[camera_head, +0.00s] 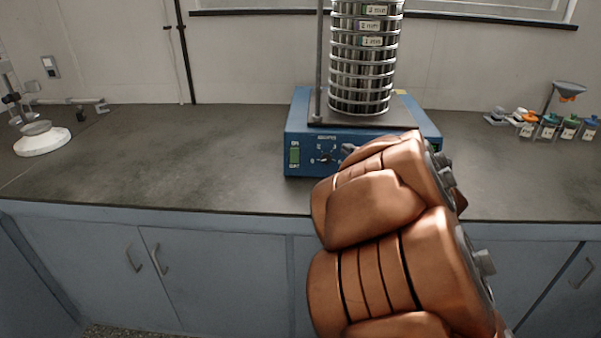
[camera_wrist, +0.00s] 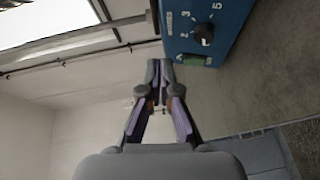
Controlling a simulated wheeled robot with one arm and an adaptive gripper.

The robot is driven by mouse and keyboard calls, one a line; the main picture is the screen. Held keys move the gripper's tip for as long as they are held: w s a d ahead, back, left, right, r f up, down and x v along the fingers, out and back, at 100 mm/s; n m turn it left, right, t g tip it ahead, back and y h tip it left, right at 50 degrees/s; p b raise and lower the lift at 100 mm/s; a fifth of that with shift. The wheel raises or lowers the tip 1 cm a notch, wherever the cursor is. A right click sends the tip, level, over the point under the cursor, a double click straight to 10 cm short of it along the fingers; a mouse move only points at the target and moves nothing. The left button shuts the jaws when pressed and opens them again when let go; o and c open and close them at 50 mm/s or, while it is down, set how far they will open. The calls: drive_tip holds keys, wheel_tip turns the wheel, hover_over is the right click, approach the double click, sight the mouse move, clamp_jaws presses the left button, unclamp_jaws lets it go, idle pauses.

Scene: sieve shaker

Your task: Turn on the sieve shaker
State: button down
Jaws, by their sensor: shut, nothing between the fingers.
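The sieve shaker has a blue base (camera_head: 300,125) on the counter, with a stack of round metal sieves (camera_head: 363,65) upright on it. Its front panel carries a green switch (camera_head: 294,156) at the left and a dark numbered dial (camera_head: 325,158) beside it. In the wrist view, the tilted panel shows the dial (camera_wrist: 203,34) and the green switch (camera_wrist: 194,60). My gripper (camera_wrist: 160,72) is shut and empty, its fingertips just left of the switch in that picture; I cannot tell if they touch the panel. In the head view my copper arm covers the base's right front and mostly hides my gripper.
The dark counter (camera_head: 150,150) is clear left of the shaker. A white stand (camera_head: 42,140) is at the far left. Several small jars (camera_head: 568,130) and a funnel (camera_head: 570,88) stand at the far right. Blue cabinets (camera_head: 220,280) are below the counter.

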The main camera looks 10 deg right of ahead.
drive_tip(key=a+f+n+y+b, duration=0.1)
drive_tip(key=f+y, duration=0.1)
drive_tip(key=a+f+n+y+b, duration=0.1)
drive_tip(key=a+f+n, duration=0.1)
drive_tip(key=a+f+n+y+b, duration=0.1)
drive_tip(key=a+f+y, duration=0.1)
drive_tip(key=shift+s+a+f+n+y+b, duration=0.1)
drive_tip(key=shift+s+a+n+y+b, duration=0.1)
drive_tip(key=shift+s+n+y+b, duration=0.15)
drive_tip(key=shift+s+a+f+n+g+y, duration=0.15)
drive_tip(key=shift+s+a+n+g+y, duration=0.15)
drive_tip(key=shift+a+n, duration=0.2)
drive_tip(key=shift+w, duration=0.1)
drive_tip(key=shift+p+x, duration=0.85)
drive_tip(key=shift+p, duration=0.15)
approach(291, 150)
drive_tip(key=a, duration=0.2)
drive_tip(key=w+a, duration=0.1)
drive_tip(key=shift+a+f+p, duration=0.1)
drive_tip(key=shift+a+p, duration=0.3)
drive_tip(key=w, duration=0.2)
drive_tip(key=shift+w+d, duration=0.25)
drive_tip(key=shift+w, duration=0.05)
drive_tip(key=shift+w+d, duration=0.25)
drive_tip(key=shift+w, duration=0.65)
